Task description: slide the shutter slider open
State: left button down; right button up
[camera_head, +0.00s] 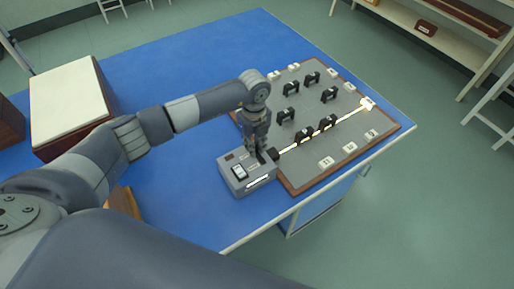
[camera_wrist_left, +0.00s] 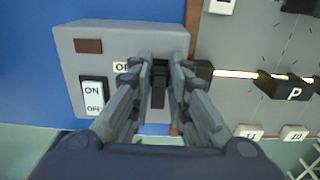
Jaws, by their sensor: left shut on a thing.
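The grey source box (camera_head: 232,186) stands on the blue bench. It also shows in the left wrist view (camera_wrist_left: 120,42), with an ON/OFF rocker switch (camera_wrist_left: 94,93) and a label partly covered by a finger. My left gripper (camera_head: 260,153) points down at the box's right part. In the left wrist view its fingers (camera_wrist_left: 159,82) are shut on the dark shutter slider (camera_wrist_left: 159,92), which is partly hidden between them. A bright beam (camera_wrist_left: 236,73) runs right from the dark nozzle (camera_wrist_left: 203,71) on the box's side. My right gripper is not in view.
A grey optics board (camera_head: 318,95) with a wooden rim lies right of the box, carrying several black holders and white labelled blocks. The beam crosses it to a lit block (camera_head: 367,103). A large white-topped case (camera_head: 68,103) stands at left. The blue bench (camera_head: 180,65) is clear behind my arm.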

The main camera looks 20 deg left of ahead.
pick_arm(q)
jog(key=c, duration=1.5)
grip_release()
jog(key=shift+w+a, duration=0.15)
jog(key=shift+a, duration=0.1)
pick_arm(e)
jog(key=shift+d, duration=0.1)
pick_arm(q)
jog(key=shift+r, duration=0.15)
notch_tip(320, 180, up, 12)
jog(key=shift+f, duration=0.1)
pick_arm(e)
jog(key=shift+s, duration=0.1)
pick_arm(q)
jog(key=shift+f, duration=0.1)
